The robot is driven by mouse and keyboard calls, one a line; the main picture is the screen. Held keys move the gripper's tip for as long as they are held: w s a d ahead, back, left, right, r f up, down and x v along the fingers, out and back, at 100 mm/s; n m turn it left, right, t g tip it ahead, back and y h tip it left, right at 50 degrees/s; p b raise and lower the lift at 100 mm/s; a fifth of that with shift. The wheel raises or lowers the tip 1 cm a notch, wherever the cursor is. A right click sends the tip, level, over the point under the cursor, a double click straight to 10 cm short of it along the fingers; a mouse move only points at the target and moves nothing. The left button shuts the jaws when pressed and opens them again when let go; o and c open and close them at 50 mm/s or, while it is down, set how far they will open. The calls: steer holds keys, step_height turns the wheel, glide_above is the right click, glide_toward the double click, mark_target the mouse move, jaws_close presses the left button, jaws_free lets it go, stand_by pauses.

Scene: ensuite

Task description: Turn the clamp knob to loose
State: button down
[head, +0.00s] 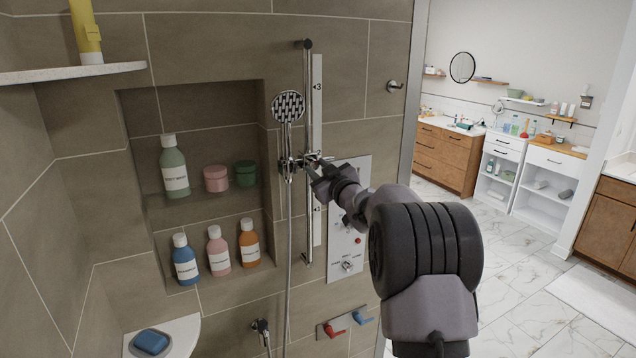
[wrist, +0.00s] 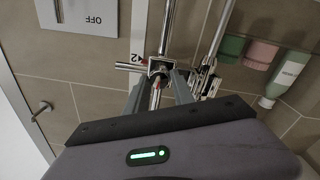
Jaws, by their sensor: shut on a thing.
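The chrome slider clamp (head: 289,165) sits on the vertical shower rail (head: 308,110) and carries the hand shower (head: 288,107). My gripper (head: 316,170) reaches it from the right and is shut on the clamp knob. In the wrist view, the two fingers of my gripper (wrist: 163,82) stand on either side of the clamp knob (wrist: 156,86), which shows a small red mark. The fingers hide much of the knob, so I cannot tell its loose or tight setting. A marked scale strip (head: 317,80) runs beside the rail.
A control panel (head: 346,250) is on the wall behind my arm. Left of the rail, a recessed niche holds several bottles, such as the green one (head: 174,168). The shower hose (head: 289,270) hangs below the clamp. The floor (head: 530,260) at right is open.

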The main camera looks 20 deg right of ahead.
steer(key=n+b, duration=0.4)
steer(key=n, duration=0.1)
steer(key=shift+f+n, duration=0.15)
steer(key=shift+n, duration=0.25)
steer(key=n+b, duration=0.1)
steer(key=n, duration=0.1)
steer(key=n+b, duration=0.2)
steer(key=n, duration=0.1)
steer(key=shift+d+r+n+y, duration=0.1)
steer(key=shift+r+n+y, duration=0.1)
steer(key=shift+n+y, duration=0.1)
steer(key=shift+n, duration=0.3)
steer(key=c, duration=1.1)
jaws_free()
steer(key=shift+s+b, duration=0.1)
steer(key=shift+b, duration=0.2)
steer(key=s, duration=1.7)
steer(key=shift+s+d+f+b, duration=0.1)
steer(key=shift+d+f+b, duration=0.2)
steer(key=shift+f+b, duration=0.1)
